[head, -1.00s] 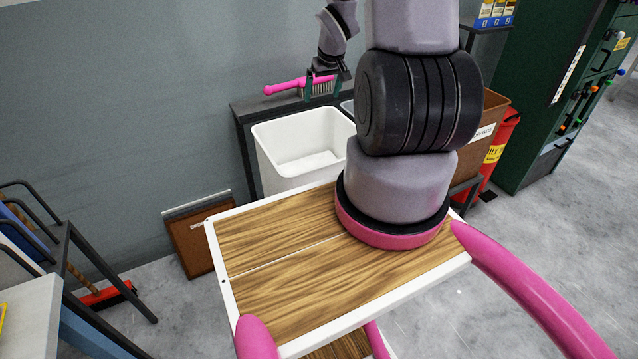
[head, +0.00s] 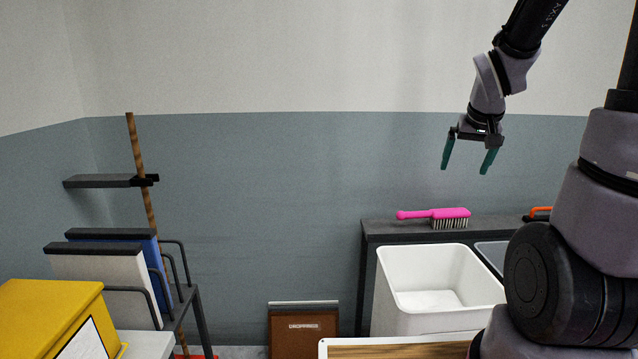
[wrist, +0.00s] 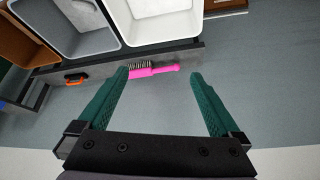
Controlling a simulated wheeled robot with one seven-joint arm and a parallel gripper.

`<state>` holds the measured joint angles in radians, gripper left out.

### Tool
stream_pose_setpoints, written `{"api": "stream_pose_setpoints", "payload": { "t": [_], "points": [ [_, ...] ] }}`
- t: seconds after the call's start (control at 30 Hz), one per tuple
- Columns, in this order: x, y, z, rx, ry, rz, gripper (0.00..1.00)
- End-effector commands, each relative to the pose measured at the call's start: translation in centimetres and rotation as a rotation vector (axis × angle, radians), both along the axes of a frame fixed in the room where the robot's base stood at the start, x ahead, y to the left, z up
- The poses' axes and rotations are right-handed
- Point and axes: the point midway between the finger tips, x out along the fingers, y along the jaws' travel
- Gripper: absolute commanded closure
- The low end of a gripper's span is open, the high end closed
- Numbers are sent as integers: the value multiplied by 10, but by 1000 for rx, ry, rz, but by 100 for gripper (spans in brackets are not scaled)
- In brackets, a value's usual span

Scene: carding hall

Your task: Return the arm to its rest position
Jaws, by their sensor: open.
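My gripper (head: 466,166) is open and empty in the head view. It hangs in the air above the dark shelf, with its green fingers pointing down. The pink brush (head: 436,215) lies on top of the shelf below the gripper, bristles down, handle to the left. In the wrist view the open fingers (wrist: 162,100) stand apart, with the pink brush (wrist: 152,71) seen beyond them and nothing between them.
A white bin (head: 440,290) stands in front of the dark shelf (head: 385,229). An orange-handled thing (head: 541,211) lies farther right on the shelf. A yellow box (head: 50,315) and a rack with boards (head: 110,285) are at left. The air around the gripper is clear.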

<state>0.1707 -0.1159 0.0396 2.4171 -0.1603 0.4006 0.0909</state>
Motion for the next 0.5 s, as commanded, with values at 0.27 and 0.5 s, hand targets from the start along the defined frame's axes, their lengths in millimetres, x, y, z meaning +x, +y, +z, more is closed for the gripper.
{"api": "stream_pose_setpoints", "payload": {
  "t": [0.27,0.5],
  "points": [
    [-82,54,87,143,-84,-31,0],
    [-142,87,120,267,-119,-13,0]
  ]
}}
